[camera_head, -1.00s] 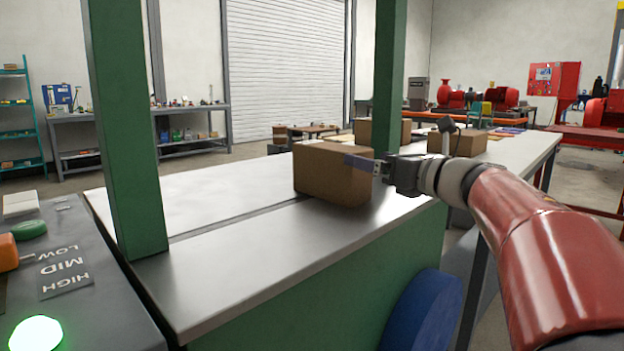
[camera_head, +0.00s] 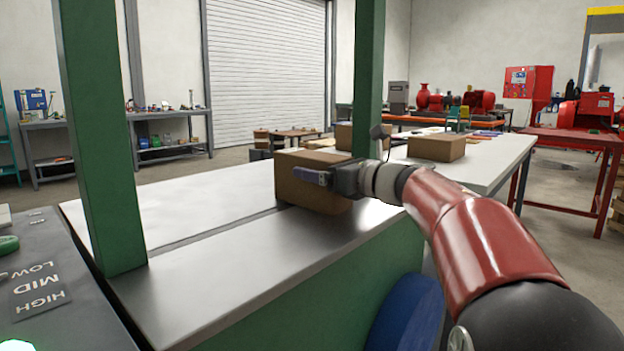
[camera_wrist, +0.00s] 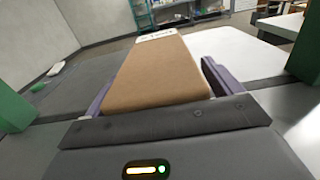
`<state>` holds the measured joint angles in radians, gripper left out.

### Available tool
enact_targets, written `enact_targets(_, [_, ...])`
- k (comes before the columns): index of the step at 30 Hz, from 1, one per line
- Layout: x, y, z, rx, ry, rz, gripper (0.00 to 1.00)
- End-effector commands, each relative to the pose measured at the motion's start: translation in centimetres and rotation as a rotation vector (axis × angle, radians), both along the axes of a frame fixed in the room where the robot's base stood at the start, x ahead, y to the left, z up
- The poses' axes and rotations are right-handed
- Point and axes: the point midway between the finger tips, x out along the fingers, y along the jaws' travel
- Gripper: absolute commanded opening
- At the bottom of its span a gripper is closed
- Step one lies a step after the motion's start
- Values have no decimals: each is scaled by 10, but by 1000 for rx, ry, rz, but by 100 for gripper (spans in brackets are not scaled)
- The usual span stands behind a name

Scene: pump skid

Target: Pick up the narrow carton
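The brown carton (camera_head: 312,201) stands on the metal top of the green-sided bench, between the two green posts. It also fills the middle of the wrist view (camera_wrist: 158,72), with a white label at its far end. My gripper (camera_head: 308,175) is at the carton, with one purple finger along its near side in the head view. In the wrist view my gripper (camera_wrist: 157,82) has its fingers apart, one on each side of the carton. A small gap shows by the right finger. The left finger is close beside the carton, and I cannot tell whether it touches.
The green posts (camera_head: 102,150) and (camera_head: 368,80) rise from the bench (camera_head: 220,275). Two more cartons stand behind: one (camera_head: 436,148) on a white table (camera_head: 500,157), one (camera_head: 343,134) near the right post. A control panel (camera_head: 60,310) is at the left.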

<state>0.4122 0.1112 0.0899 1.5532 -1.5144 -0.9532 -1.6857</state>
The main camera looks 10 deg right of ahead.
Motion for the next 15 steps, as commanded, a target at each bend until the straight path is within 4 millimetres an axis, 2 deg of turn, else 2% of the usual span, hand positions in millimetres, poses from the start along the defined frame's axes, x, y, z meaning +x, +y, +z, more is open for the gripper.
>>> enact_targets(2, [0, 0, 0, 0, 0, 0, 82])
enact_targets(15, [-1, 0, 1, 1, -2, 0, 25])
